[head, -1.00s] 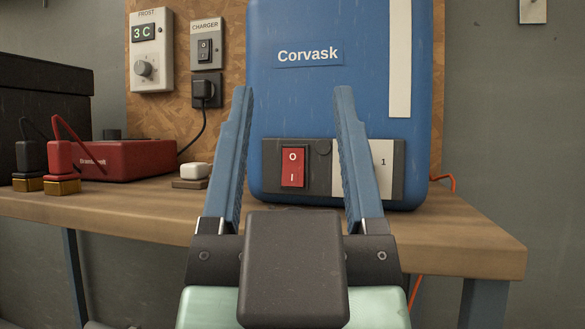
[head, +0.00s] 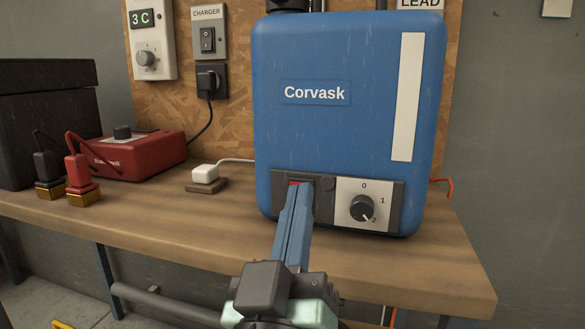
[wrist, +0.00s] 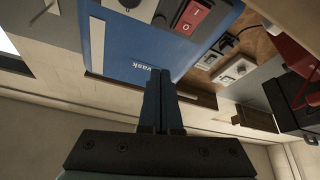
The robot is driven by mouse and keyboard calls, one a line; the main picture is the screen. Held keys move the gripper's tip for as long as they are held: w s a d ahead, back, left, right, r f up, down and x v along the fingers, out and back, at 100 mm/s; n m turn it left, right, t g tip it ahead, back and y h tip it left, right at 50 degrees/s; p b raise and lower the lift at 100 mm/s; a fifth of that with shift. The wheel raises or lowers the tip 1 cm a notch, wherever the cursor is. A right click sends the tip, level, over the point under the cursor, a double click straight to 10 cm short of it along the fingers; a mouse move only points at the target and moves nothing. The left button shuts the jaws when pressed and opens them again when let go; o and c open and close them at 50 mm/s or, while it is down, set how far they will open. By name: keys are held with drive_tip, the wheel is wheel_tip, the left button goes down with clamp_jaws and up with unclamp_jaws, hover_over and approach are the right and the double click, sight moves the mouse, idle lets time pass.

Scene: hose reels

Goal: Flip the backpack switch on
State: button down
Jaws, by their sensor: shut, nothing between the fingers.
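The blue Corvask backpack (head: 312,135) stands upright on the wooden bench. Its red rocker switch (head: 293,183) is on the dark lower panel, mostly hidden behind my fingers in the head view. The wrist view shows the switch (wrist: 196,14) more openly, marked O and I; I cannot tell which side is pressed. My gripper (head: 301,185) is shut and empty, its tips in front of the switch in the head view. In the wrist view the gripper tips (wrist: 159,72) appear apart from the switch; contact is unclear.
A black dial (head: 361,208) sits right of the switch, its pointer near 2. On the bench (head: 130,222) are a white plug block (head: 205,174), a red box (head: 142,158), cabled connectors (head: 80,180) and a black case. A charger switch (head: 207,39) is on the wall board.

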drive_tip(key=s+a+f+n+g+p, duration=0.1)
drive_tip(key=n+p, duration=0.5)
drive_tip(key=p, duration=0.9)
drive_tip(key=s+a+f+n+g+h+p, duration=0.1)
drive_tip(key=s+n+g+p, duration=0.4)
drive_tip(key=p, duration=1)
drive_tip(key=shift+s+a+f+n+g, duration=0.55)
drive_tip(key=shift+a+n, duration=0.25)
drive_tip(key=shift+a, duration=0.45)
drive_tip(key=shift+w, duration=0.15)
drive_tip(key=p+x, duration=0.1)
drive_tip(key=x, duration=0.6)
drive_tip(key=p+x, duration=0.1)
drive_tip(key=x, duration=0.6)
drive_tip(key=shift+r, duration=0.2)
drive_tip(key=shift+f, duration=0.15)
